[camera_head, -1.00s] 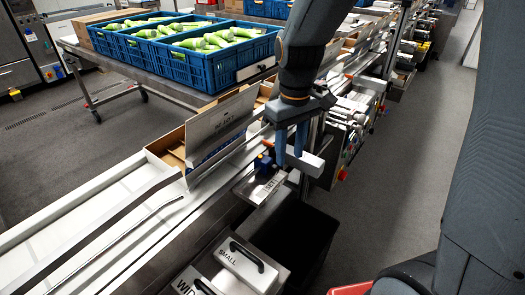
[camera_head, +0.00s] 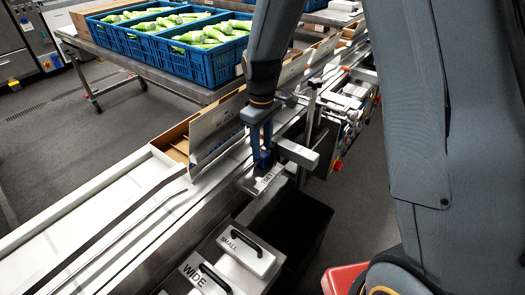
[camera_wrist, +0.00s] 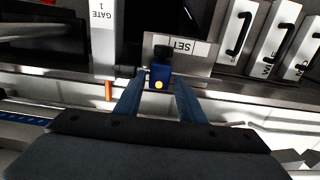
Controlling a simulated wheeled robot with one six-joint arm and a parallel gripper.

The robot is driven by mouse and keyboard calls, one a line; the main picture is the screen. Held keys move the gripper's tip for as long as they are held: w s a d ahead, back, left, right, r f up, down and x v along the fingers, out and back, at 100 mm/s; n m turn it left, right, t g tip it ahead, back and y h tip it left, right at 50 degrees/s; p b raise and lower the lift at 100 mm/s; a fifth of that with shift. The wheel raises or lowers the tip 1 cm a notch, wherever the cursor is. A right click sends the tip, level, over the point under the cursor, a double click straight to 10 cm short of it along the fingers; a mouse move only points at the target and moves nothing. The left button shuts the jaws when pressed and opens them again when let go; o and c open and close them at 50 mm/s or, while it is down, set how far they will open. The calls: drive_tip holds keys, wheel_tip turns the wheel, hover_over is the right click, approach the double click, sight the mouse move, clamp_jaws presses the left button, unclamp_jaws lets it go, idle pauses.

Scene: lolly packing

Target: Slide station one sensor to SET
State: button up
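The station one sensor is a small blue block with a yellow dot (camera_wrist: 159,77). It stands at the edge of a metal plate (camera_wrist: 205,66) beside the conveyor, with a black knob behind it. In the wrist view it sits to the left of the plate's SET label (camera_wrist: 183,45), which appears upside down. My gripper (camera_wrist: 158,86) is open, with one blue finger on each side of the sensor and visible gaps. In the head view my gripper (camera_head: 261,147) is low over the sensor (camera_head: 264,160), and the fingers partly hide it.
A white GATE 1 bar (camera_wrist: 103,35) is close to the left finger in the wrist view. SMALL (camera_head: 247,248) and WIDE (camera_head: 205,277) blocks with black handles lie nearby. A dark bin (camera_head: 300,235) stands below. An open carton (camera_head: 172,143) is on the conveyor.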

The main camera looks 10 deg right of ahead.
sight(262, 153)
drive_tip(key=shift+f+p, duration=0.3)
drive_tip(key=shift+f, duration=1.6)
clamp_jaws()
